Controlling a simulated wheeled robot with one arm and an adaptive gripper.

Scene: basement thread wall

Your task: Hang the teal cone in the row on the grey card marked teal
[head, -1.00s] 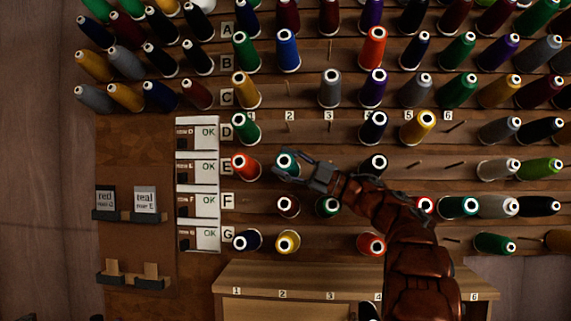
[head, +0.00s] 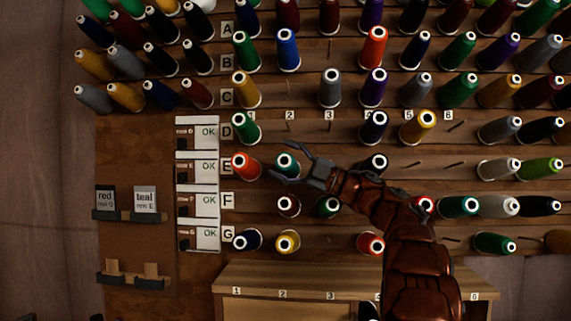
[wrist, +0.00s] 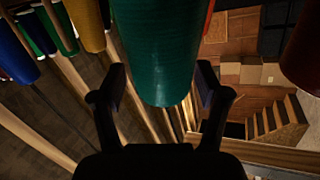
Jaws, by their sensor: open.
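The teal cone (head: 287,160) sits on a peg in row E, second from the left, beside an orange-red cone. My gripper (head: 281,164) is open at this cone, with one finger above and one below it in the head view. In the wrist view the teal cone (wrist: 158,55) fills the space between my two spread fingers (wrist: 160,85). I see no clear grip on it. The light grey card (head: 145,194) at the left reads teal, row E, and stands above a small dark ledge (head: 150,217).
A dark card (head: 105,196) marked red stands left of the teal one. The orange-red cone (head: 245,166) is close on the left, and cones (head: 289,206) hang below in row F. A wooden cabinet (head: 340,275) stands below. Bare board lies around the cards.

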